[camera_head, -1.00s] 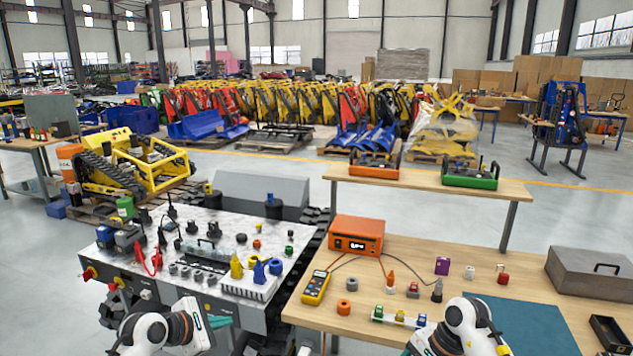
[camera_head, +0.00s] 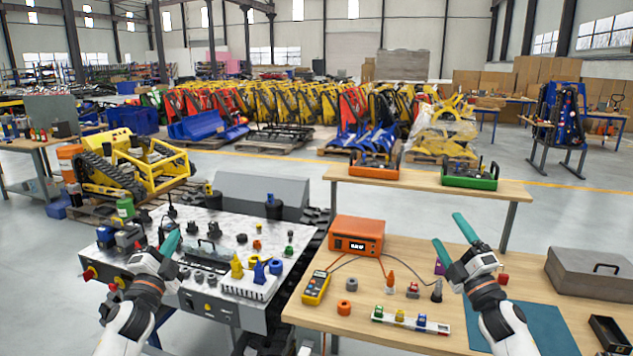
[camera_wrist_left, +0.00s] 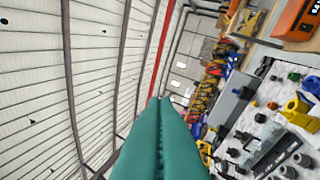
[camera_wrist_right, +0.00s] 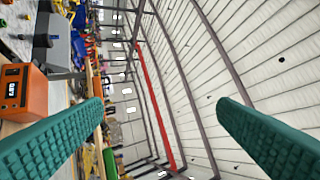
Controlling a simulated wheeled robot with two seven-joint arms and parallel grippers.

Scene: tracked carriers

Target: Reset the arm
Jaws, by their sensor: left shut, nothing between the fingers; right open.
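My left gripper (camera_head: 171,242) is raised in front of the left part of the metal-topped carrier bench, pointing up, with its teal fingers together and nothing between them. In the left wrist view its shut fingers (camera_wrist_left: 160,135) point toward the roof. My right gripper (camera_head: 455,233) is raised above the wooden table, its teal fingers spread wide and empty. In the right wrist view the two fingers (camera_wrist_right: 160,125) stand far apart with the roof and hall between them. Both white arms come up from the bottom edge of the head view.
The carrier bench (camera_head: 215,225) holds dark fittings and yellow and blue parts. The wooden table (camera_head: 330,325) carries an orange power unit (camera_head: 357,237), a yellow multimeter (camera_head: 316,287), a white strip with coloured blocks (camera_head: 411,321) and a grey case (camera_head: 590,271). A raised shelf (camera_head: 430,178) stands behind.

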